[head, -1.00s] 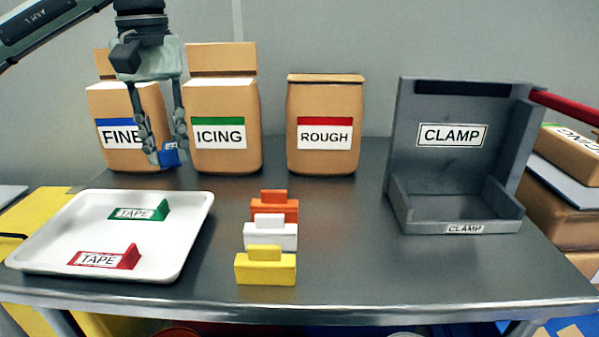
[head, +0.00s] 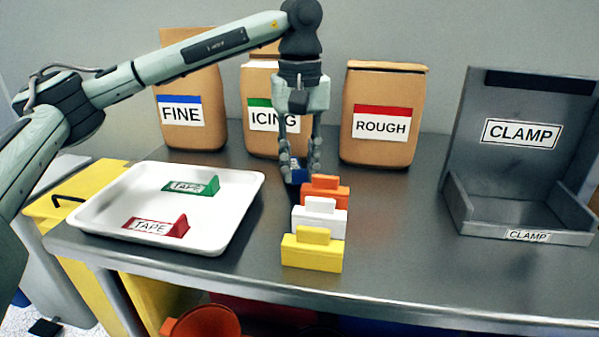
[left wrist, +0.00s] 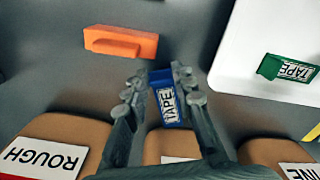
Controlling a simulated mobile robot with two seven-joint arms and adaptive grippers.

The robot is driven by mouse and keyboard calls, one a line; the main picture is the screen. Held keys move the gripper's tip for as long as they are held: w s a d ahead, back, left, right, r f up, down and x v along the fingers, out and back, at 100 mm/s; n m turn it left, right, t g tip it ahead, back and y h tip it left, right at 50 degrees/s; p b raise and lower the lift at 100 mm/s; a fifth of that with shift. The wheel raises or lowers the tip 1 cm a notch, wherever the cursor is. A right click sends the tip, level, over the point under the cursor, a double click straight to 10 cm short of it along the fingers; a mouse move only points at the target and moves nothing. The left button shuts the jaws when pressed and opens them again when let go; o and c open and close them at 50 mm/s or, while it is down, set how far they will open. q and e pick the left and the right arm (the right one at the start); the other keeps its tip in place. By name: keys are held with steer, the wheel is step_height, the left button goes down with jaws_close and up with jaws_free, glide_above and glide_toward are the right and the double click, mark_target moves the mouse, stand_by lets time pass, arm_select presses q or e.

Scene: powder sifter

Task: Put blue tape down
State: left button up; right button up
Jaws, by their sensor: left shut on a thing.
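My left gripper (head: 299,172) is shut on the blue tape (head: 298,176), a small blue block with a white TAPE label. It is just behind the orange block (head: 325,189), in front of the ICING bag. In the left wrist view the blue tape (left wrist: 165,98) sits between the fingertips, with the orange block (left wrist: 121,43) beyond it to the left. Whether the tape touches the table cannot be told. The white tray (head: 100,206) at left holds the green tape (head: 192,186) and red tape (head: 157,226). My right gripper is not in view.
White (head: 319,217) and yellow (head: 312,250) blocks stand in a row in front of the orange one. FINE (head: 190,135), ICING (head: 262,145) and ROUGH (head: 383,145) bags stand behind. A grey CLAMP holder (head: 520,165) is at right. The table between row and holder is clear.

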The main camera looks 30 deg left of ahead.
arm_select(q)
steer(key=shift+f, duration=0.85)
steer(key=shift+f, duration=0.15)
steer(key=o, duration=0.8)
steer(key=shift+c, duration=0.2)
